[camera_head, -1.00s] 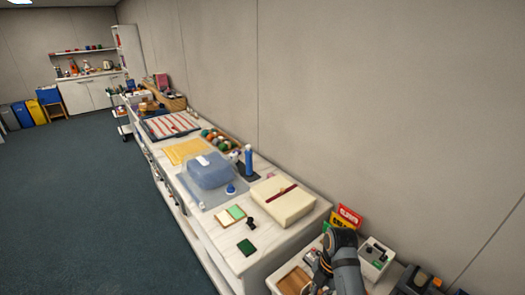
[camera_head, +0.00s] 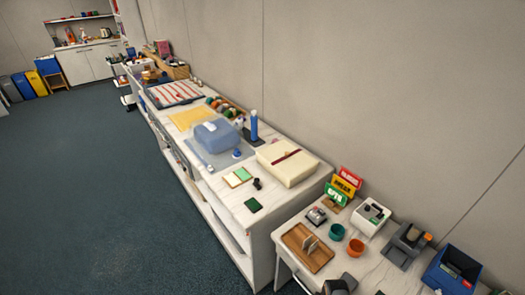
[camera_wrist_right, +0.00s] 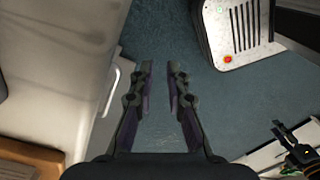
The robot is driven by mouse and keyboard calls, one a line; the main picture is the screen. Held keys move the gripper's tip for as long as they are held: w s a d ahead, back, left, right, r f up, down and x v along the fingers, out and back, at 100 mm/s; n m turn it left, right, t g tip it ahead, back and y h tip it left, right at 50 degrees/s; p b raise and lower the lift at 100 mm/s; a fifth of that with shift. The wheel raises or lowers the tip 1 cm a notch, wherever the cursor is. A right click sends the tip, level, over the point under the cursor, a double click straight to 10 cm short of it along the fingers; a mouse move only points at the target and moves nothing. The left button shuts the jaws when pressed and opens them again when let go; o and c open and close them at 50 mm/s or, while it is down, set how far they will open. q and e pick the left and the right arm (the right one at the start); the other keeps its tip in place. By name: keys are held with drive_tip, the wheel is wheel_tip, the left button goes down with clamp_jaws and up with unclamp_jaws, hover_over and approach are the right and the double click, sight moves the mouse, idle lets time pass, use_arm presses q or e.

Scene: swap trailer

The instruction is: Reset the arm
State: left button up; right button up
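My right gripper (camera_wrist_right: 160,72) shows in the right wrist view, pointing over the blue-green floor. Its two dark fingers stand apart with bare floor visible between the tips, so it is open and empty. In the head view a dark piece of my arm shows at the bottom edge, in front of the nearer desk (camera_head: 284,238); no fingertips can be made out there.
The nearer desk holds a wooden tray (camera_head: 296,238), a teal cup (camera_head: 337,231), an orange cup (camera_head: 356,247), coloured signs (camera_head: 345,184) and a blue bin (camera_head: 452,272). A long counter (camera_head: 237,217) beyond holds a cream box (camera_head: 287,163). Floor (camera_head: 90,210) at left is clear.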

drive_tip(key=s+d+f+m, duration=0.2)
drive_tip(key=s+f+m, duration=0.25)
drive_tip(key=s, duration=0.45)
drive_tip(key=s+d+f+m+t+h, duration=0.1)
drive_tip(key=s+d+f+m, duration=0.3)
drive_tip(key=s, duration=0.4)
drive_tip(key=s+d+f+m, duration=0.1)
drive_tip(key=s+f+m, duration=0.4)
drive_tip(key=s, duration=0.4)
use_arm(q)
wheel_tip(320, 180, down, 6)
drive_tip(key=w+b, duration=0.1)
drive_tip(key=b, duration=0.5)
drive_tip(key=shift+w+a, duration=0.15)
use_arm(e)
wheel_tip(320, 180, down, 7)
drive_tip(key=n, duration=0.1)
drive_tip(key=shift+w, duration=0.25)
use_arm(q)
drive_tip(key=shift+r, duration=0.1)
use_arm(e)
drive_tip(key=shift+d+r, duration=0.1)
